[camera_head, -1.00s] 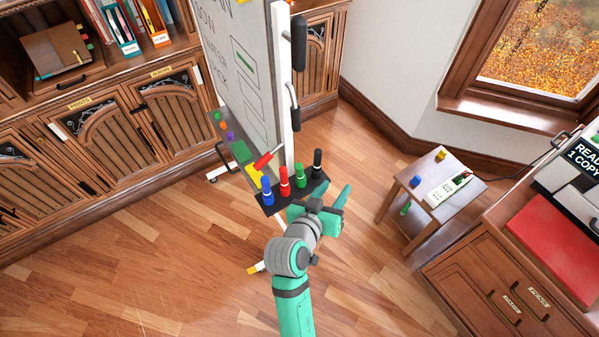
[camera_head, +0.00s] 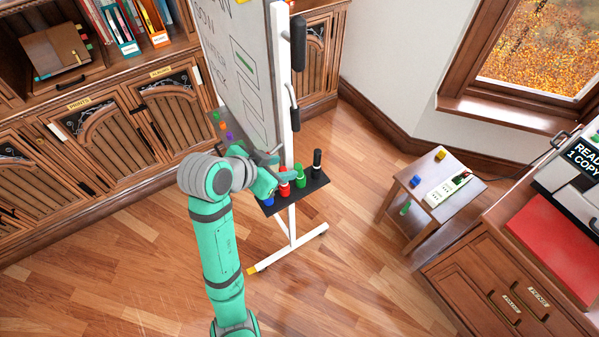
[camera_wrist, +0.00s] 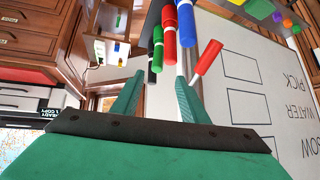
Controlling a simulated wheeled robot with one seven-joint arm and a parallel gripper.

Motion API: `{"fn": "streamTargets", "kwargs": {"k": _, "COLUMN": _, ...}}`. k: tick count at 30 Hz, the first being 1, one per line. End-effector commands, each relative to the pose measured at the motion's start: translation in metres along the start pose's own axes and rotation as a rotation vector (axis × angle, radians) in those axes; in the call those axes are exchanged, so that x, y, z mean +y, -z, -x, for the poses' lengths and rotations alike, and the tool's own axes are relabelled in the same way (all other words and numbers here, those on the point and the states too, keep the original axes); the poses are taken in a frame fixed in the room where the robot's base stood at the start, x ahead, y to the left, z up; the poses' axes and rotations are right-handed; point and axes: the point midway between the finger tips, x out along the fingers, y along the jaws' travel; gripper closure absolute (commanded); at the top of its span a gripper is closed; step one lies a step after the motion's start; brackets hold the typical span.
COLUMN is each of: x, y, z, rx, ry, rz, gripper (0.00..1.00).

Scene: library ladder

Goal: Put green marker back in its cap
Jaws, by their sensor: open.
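A green marker (camera_head: 300,176) stands upright in the dark tray (camera_head: 316,187) at the foot of the whiteboard, between a red and a black one. It also shows in the wrist view (camera_wrist: 157,48). A small green piece (camera_head: 405,208) is low at the side table's near side; I cannot tell whether it is a cap. My gripper (camera_head: 278,181) is open and empty at the tray's left end, partly covering the blue and red markers. In the wrist view its fingers (camera_wrist: 157,98) are apart below the markers.
A loose-looking red marker (camera_wrist: 207,57) sticks out at an angle beside the row. The whiteboard (camera_head: 238,75) and its post stand right behind my gripper. The side table (camera_head: 402,178) carries blue and yellow pieces. Floor between tray and side table is clear.

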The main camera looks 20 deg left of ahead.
Motion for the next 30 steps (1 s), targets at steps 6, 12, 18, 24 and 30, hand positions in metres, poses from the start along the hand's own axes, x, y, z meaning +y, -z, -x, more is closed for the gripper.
{"fn": "streamTargets", "kwargs": {"k": 6, "x": 0.001, "y": 0.000, "z": -0.030, "rx": 0.001, "ry": -0.002, "rz": 0.002, "gripper": 0.60}}
{"fn": "streamTargets", "kwargs": {"k": 12, "x": 0.002, "y": 0.001, "z": -0.041, "rx": 0.001, "ry": -0.001, "rz": 0.001, "gripper": 0.60}}
{"fn": "streamTargets", "kwargs": {"k": 18, "x": 0.007, "y": 0.002, "z": -0.068, "rx": 0.001, "ry": -0.002, "rz": 0.001, "gripper": 0.60}}
{"fn": "streamTargets", "kwargs": {"k": 24, "x": 0.006, "y": 0.002, "z": -0.087, "rx": 0.001, "ry": 0.000, "rz": 0.001, "gripper": 0.60}}
{"fn": "streamTargets", "kwargs": {"k": 30, "x": 0.006, "y": 0.002, "z": -0.088, "rx": 0.002, "ry": 0.000, "rz": 0.001, "gripper": 0.60}}
